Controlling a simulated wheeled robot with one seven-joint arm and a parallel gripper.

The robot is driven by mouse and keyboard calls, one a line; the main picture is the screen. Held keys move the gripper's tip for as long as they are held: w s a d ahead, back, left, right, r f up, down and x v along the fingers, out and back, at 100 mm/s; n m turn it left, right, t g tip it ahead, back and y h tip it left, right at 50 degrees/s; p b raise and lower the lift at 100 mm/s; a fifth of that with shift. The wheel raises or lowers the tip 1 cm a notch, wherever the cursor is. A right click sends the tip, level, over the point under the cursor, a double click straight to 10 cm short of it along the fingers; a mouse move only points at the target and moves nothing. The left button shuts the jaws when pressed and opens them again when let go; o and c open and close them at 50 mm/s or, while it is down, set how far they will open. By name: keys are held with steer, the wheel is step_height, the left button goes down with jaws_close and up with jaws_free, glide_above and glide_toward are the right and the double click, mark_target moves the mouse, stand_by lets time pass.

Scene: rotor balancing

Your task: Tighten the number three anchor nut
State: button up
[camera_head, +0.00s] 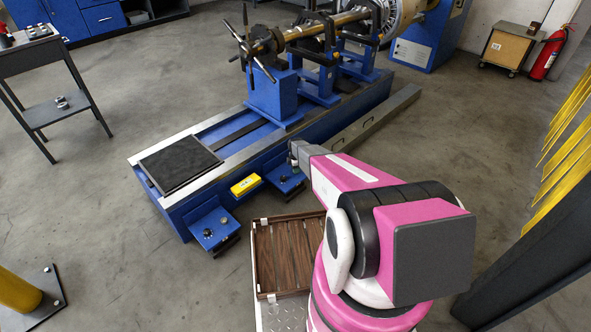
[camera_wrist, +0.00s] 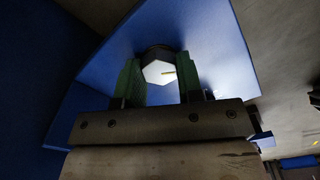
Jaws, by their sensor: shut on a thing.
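In the wrist view, a hex anchor nut (camera_wrist: 157,74) shows a bright pale face with a thin yellow mark. It sits over a blue bracket plate (camera_wrist: 215,45). My gripper (camera_wrist: 160,88) has its green-padded fingers on both sides of the nut, shut on it. In the head view, my gripper (camera_head: 293,158) points down at the blue anchor bracket (camera_head: 287,181) on the near side of the machine bed. The nut there is mostly hidden by the gripper. No number is readable on the bracket.
Another blue bracket (camera_head: 213,228) with a dark nut (camera_head: 207,232) stands to the left. The balancing machine bed (camera_head: 225,165) carries a rotor (camera_head: 330,24). A wooden tray (camera_head: 254,262) is in front.

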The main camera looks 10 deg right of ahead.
steer(key=shift+m, duration=0.3)
steer(key=m, duration=0.3)
steer(key=shift+m, duration=0.4)
steer(key=m, duration=0.3)
steer(key=shift+m, duration=0.3)
steer(key=m, duration=2.1)
steer(key=shift+m, duration=0.4)
steer(key=o, duration=0.9)
